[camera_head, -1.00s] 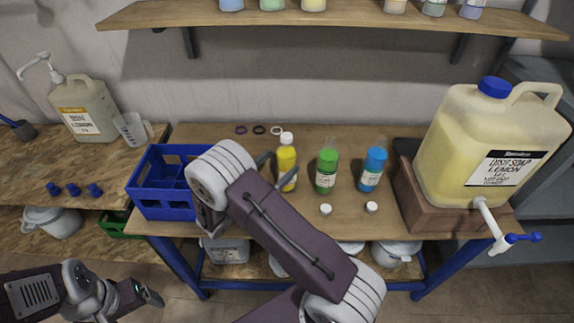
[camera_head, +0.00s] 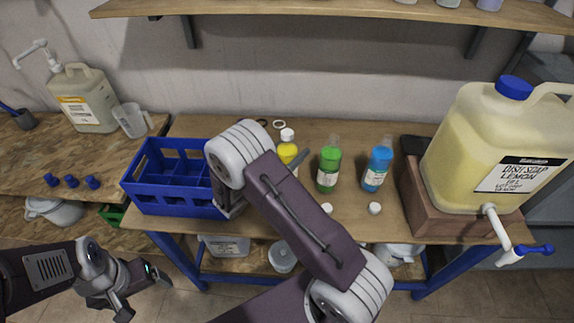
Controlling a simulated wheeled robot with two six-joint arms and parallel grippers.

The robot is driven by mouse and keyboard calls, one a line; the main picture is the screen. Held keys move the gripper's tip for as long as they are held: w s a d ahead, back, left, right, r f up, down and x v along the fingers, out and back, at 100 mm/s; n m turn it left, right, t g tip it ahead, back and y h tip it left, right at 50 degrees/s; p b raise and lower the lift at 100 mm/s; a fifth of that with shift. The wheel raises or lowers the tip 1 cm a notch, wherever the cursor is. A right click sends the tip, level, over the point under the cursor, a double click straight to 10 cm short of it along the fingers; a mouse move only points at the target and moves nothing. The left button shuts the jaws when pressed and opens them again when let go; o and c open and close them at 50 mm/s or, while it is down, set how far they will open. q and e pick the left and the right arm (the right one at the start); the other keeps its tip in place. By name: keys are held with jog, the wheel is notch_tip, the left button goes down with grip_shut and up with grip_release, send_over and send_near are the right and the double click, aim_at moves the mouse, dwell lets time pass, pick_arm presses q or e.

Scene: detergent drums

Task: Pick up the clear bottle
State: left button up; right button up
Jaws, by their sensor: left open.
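No plainly colourless bottle stands out on the bench. A yellow bottle (camera_head: 287,152) with a white cap stands partly behind my right arm. A green bottle (camera_head: 329,168) and a blue bottle (camera_head: 377,168) with clear, capless tops stand upright to its right. My right arm reaches across the bench; its gripper is mostly hidden behind the arm. One dark finger shows beside the yellow bottle, and I cannot tell whether it touches it. My left gripper (camera_head: 143,287) is open and empty at the lower left, in front of the bench.
A blue divided crate (camera_head: 170,205) is left of my right arm. Two white caps lie before the green and blue bottles; one is a loose cap (camera_head: 375,208). A large yellow soap drum (camera_head: 490,150) on a wooden block (camera_head: 432,205) fills the right. A shelf (camera_head: 330,12) hangs above.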

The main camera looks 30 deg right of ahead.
jog(key=shift+d+f, duration=0.1)
jog(key=shift+d, duration=0.1)
grip_shut()
